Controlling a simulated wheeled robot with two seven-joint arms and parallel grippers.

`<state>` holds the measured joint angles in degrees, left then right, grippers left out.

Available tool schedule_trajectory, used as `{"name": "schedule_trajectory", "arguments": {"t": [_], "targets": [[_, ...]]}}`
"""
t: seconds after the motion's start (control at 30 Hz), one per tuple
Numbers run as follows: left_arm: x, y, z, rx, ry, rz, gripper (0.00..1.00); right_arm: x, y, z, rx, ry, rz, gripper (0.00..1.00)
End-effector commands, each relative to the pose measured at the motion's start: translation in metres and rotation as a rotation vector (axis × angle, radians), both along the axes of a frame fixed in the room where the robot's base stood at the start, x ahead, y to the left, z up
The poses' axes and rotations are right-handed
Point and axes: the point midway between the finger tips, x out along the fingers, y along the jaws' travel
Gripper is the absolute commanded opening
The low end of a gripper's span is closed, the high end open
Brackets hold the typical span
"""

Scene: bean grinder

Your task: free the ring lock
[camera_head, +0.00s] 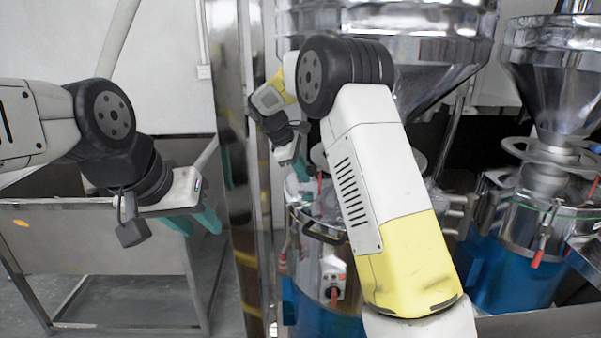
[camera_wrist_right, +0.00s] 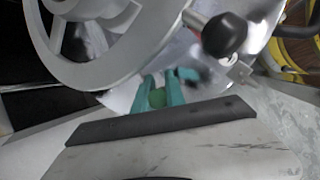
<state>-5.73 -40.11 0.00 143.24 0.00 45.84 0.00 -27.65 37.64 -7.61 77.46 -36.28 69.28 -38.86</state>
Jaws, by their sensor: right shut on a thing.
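My right gripper (camera_head: 300,170) is at the left grinder (camera_head: 318,245), among the metal parts near its top; my arm hides much of this area. I cannot tell clearly whether this belongs to the ring lock.
A second grinder (camera_head: 515,255) with a steel hopper (camera_head: 566,95) and red-tipped levers stands at the right. A steel post (camera_head: 240,160) rises between my two grippers. A metal table (camera_head: 100,245) stands at the left. A yellow hoop (camera_wrist_right: 285,62) shows in the wrist view.

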Motion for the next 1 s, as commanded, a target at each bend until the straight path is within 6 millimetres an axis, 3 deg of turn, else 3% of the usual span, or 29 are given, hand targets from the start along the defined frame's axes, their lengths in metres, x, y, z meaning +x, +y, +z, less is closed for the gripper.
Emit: {"name": "schedule_trajectory", "arguments": {"t": [0.27, 0.7, 1.0], "targets": [[0.0, 0.0, 0.0, 0.0, 0.0, 0.0, 0.36, -0.0007, 0.0004, 0.001, 0.0, -0.025, 0.001, 0.0], [0.0, 0.0, 0.0, 0.0, 0.0, 0.0, 0.36, -0.0079, -0.0003, -0.0046, 0.008, -0.34, 0.002, 0.0], [0.0, 0.0, 0.0, 0.0, 0.0, 0.0, 0.36, -0.0078, -0.0002, -0.0049, 0.015, -0.377, 0.0, 0.0]]}}
